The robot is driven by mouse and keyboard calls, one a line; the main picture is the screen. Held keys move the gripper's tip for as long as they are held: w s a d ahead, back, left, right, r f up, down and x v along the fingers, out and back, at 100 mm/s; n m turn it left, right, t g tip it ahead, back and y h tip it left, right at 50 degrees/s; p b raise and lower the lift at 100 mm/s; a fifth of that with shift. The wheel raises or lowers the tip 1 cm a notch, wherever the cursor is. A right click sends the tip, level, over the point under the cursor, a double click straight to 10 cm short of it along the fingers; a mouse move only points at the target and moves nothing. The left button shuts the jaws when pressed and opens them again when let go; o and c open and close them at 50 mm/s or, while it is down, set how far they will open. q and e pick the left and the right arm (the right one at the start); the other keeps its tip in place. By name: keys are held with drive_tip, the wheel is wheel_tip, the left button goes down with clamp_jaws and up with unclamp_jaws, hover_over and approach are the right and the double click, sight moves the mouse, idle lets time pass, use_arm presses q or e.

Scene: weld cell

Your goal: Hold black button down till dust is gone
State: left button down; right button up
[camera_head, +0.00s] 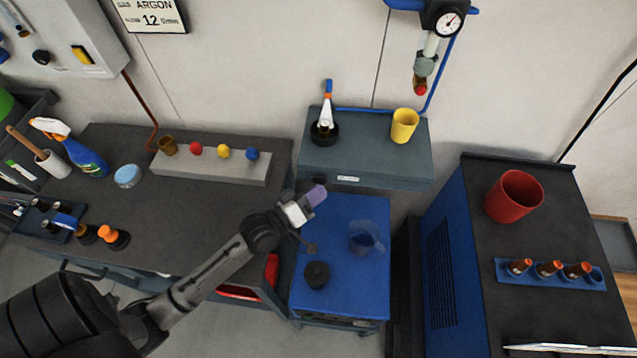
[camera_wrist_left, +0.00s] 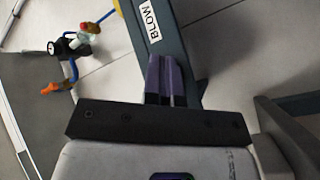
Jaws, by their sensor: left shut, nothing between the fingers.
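A small black button (camera_head: 319,178) is on the front face of the grey wall box (camera_head: 380,165), left of a white label. In the left wrist view the label (camera_wrist_left: 148,20) reads BLOW. My left gripper (camera_head: 318,193) is shut and empty, with its purple fingertips (camera_wrist_left: 165,78) close to the box front just below the button. I cannot tell whether they touch it. The button is not visible in the left wrist view. On the box a blue-and-white nozzle-like piece (camera_head: 326,112) stands over a black round holder (camera_head: 324,133). No dust can be made out. My right gripper is not in view.
A yellow cup (camera_head: 404,125) stands on the box's right side. Below is a blue cabinet (camera_head: 345,295) with a clear jug (camera_head: 368,238) and a black knob (camera_head: 317,275). A dark workbench (camera_head: 200,215) is at left; a machine top with a red cup (camera_head: 514,197) is at right.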

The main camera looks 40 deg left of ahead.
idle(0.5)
use_arm(q)
drive_tip(key=shift+s+d+p, duration=0.5)
drive_tip(key=shift+s+p, duration=0.1)
drive_tip(key=shift+s, duration=0.2)
drive_tip(key=shift+s+d+p, duration=0.55)
drive_tip(key=shift+s+d, duration=0.2)
drive_tip(key=shift+s, duration=0.3)
drive_tip(key=shift+s+d+p, duration=0.5)
drive_tip(key=shift+s+d, duration=0.2)
drive_tip(key=shift+s, duration=0.3)
